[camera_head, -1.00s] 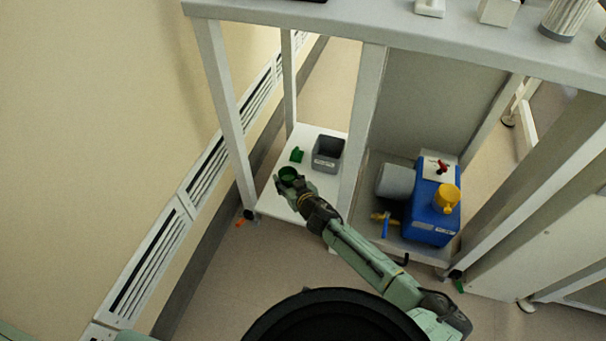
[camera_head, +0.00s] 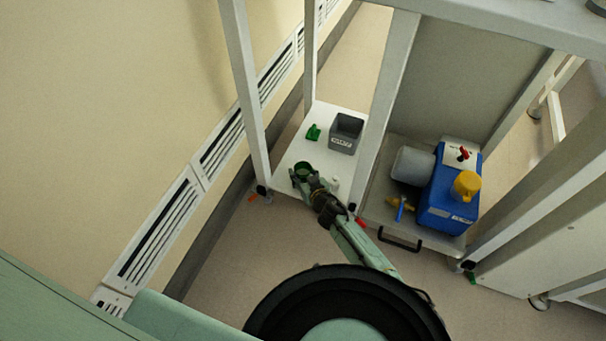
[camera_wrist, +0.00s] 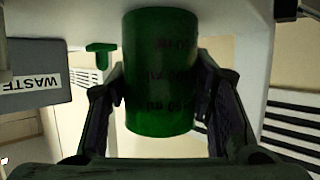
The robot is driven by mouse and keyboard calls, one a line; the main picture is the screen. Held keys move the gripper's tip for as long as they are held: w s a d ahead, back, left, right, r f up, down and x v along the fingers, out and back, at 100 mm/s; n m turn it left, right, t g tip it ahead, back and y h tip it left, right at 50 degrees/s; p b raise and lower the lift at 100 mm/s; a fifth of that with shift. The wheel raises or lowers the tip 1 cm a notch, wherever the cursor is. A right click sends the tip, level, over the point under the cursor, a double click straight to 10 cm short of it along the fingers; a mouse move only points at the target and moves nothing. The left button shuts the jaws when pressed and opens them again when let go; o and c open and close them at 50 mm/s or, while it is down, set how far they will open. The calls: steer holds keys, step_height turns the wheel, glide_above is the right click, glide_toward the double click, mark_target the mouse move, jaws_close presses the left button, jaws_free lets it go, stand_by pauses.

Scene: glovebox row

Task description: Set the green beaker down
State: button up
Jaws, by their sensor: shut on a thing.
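The green beaker (camera_head: 302,168) is over the white lower shelf (camera_head: 291,153), near its front left part. It fills the middle of the wrist view (camera_wrist: 160,80), with dark volume markings on its side. My gripper (camera_head: 304,180) is shut on it, one finger on each side in the wrist view (camera_wrist: 161,82). The beaker looks upright in the head view. I cannot tell whether its base touches the shelf; my gripper hides its lower part in the head view.
A grey waste bin (camera_head: 346,131) and a small green object (camera_head: 313,132) sit farther back on the shelf. A small white object (camera_head: 334,182) is close right of my gripper. Posts frame the shelf. A blue unit (camera_head: 449,195) stands in the right bay.

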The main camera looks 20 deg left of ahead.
steer(key=shift+f, duration=0.15)
steer(key=o, duration=1)
steer(key=shift+o, duration=0.2)
steer(key=shift+s+d+r, duration=0.1)
steer(key=shift+d+r, duration=0.1)
steer(key=shift+r, duration=0.1)
steer(key=p+v, duration=0.2)
steer(key=v, duration=0.9)
steer(key=shift+s, duration=0.25)
steer(key=shift+d, duration=0.15)
